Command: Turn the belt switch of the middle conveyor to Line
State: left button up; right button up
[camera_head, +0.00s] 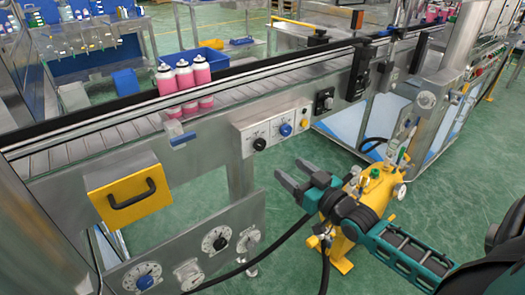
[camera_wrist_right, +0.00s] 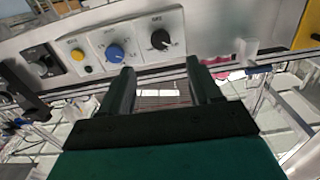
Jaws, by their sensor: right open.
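The middle conveyor (camera_head: 110,135) has a light control panel on its front rail. The panel holds a black knob (camera_head: 260,144), a blue knob (camera_head: 286,130) and a yellow button (camera_head: 305,123). The labels are too small to read, so I cannot tell which knob is the belt switch or its setting. My right gripper (camera_head: 292,173) is open and empty, below and in front of the panel, touching neither knob. In the right wrist view the fingers (camera_wrist_right: 160,72) point toward the panel, with the black knob (camera_wrist_right: 160,39) beyond the gap and the blue knob (camera_wrist_right: 115,53) left of it. My left gripper is out of view.
Pink cans (camera_head: 183,82) stand on the conveyor. A yellow box with a black handle (camera_head: 130,195) is mounted left of the panel. A lower plate with several dials (camera_head: 215,238) and a yellow floor unit (camera_head: 380,188) are near my right arm. A dark cable passes below the gripper.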

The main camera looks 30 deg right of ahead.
aim_at(262, 147)
jog(key=w, duration=0.3)
jog(key=w+b, duration=0.1)
jog(key=w, duration=0.3)
jog(key=w+a, duration=0.1)
jog(key=w, duration=0.3)
jog(key=shift+w+b, duration=0.2)
jog(key=shift+b, duration=0.15)
jog(key=c, duration=1)
